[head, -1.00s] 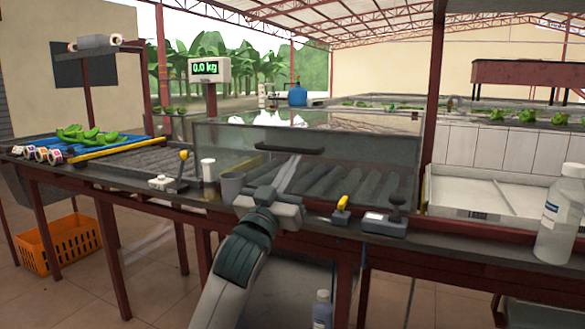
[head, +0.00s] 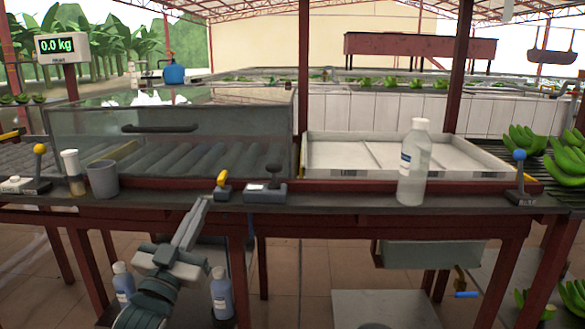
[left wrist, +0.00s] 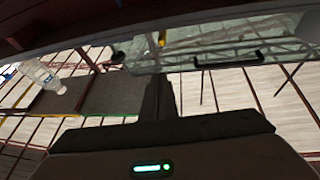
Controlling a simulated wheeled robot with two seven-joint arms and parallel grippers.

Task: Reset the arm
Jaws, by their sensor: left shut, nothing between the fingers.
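My left gripper (head: 192,222) shows low in the head view, in front of the bench's front edge, with its arm coming up from below. Its fingers are together and hold nothing. In the left wrist view the closed fingers (left wrist: 158,98) point away from the camera, with no object at their tips. My right gripper is in neither view.
The dark bench (head: 340,200) carries a grey cup (head: 102,179), a yellow-handled lever (head: 222,188) and a clear bottle (head: 413,165). A glass-covered roller box (head: 170,140) stands behind. Bottles (head: 222,293) stand below near my arm. Green bananas (head: 565,155) lie at right.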

